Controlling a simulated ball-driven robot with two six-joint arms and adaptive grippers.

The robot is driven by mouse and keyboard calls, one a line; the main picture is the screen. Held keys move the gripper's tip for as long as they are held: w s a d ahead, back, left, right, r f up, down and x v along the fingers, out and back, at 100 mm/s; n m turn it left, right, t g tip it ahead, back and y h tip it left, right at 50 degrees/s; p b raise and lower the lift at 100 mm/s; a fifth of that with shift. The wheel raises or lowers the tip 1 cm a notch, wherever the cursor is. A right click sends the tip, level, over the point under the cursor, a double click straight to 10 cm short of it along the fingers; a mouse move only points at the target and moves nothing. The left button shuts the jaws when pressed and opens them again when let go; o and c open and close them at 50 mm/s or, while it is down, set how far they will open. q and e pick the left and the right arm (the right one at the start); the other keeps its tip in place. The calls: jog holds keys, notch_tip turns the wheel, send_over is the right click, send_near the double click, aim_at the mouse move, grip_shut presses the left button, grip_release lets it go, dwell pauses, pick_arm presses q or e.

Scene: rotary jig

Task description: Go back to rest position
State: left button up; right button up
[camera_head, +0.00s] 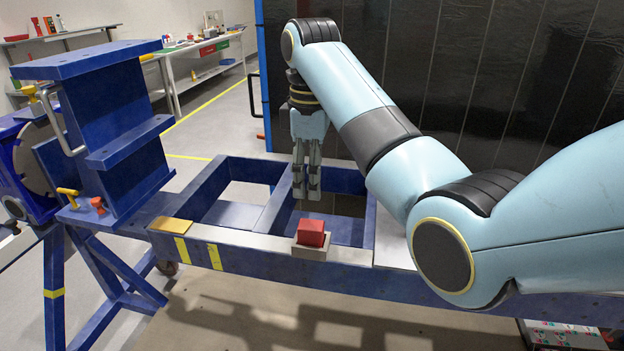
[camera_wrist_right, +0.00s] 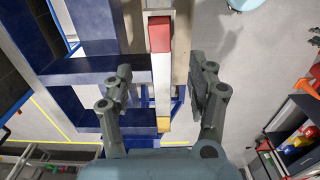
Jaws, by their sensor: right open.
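My right gripper (camera_head: 307,180) hangs pointing down over the blue frame of the rotary jig (camera_head: 262,242), behind a red block. In the right wrist view its two fingers (camera_wrist_right: 162,88) are spread apart with nothing between their tips. The red block (camera_head: 311,232) sits on a small grey base (camera_head: 309,249) on the jig's front rail, apart from the gripper. The red block also shows in the right wrist view (camera_wrist_right: 160,34), beyond the fingertips. My right arm comes in from the right across the head view. My left gripper is in neither view.
A blue upright fixture (camera_head: 105,125) with a silver handle and yellow and red knobs stands at the left. A dark panel wall (camera_head: 460,85) is behind the arm. Work benches (camera_head: 205,60) with items stand at the back left. Open floor lies in front of the jig.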

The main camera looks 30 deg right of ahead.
jog(key=s+d+f+m+t, duration=0.1)
jog(key=s+d+f+m, duration=0.15)
jog(key=s+f, duration=0.4)
jog(key=s+d+f+m+t, duration=0.1)
jog(key=s+f+m, duration=0.2)
jog(key=s, duration=0.6)
jog(key=s+r+m+t, duration=0.2)
jog(key=s+r+m, duration=0.2)
jog(key=s, duration=1.2)
notch_tip(320, 180, down, 36)
jog(key=d+f+g+h+b, duration=0.1)
jog(key=d+g+b, duration=0.15)
jog(key=b, duration=0.95)
pick_arm(q)
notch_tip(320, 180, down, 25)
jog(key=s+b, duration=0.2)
jog(key=b, duration=1)
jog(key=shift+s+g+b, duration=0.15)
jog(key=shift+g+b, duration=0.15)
pick_arm(e)
jog(key=s+f, duration=1)
jog(key=f, duration=0.5)
jog(key=s+d+f, duration=0.1)
jog(key=s+f, duration=0.8)
jog(key=f, duration=0.6)
jog(key=shift+s+g, duration=0.35)
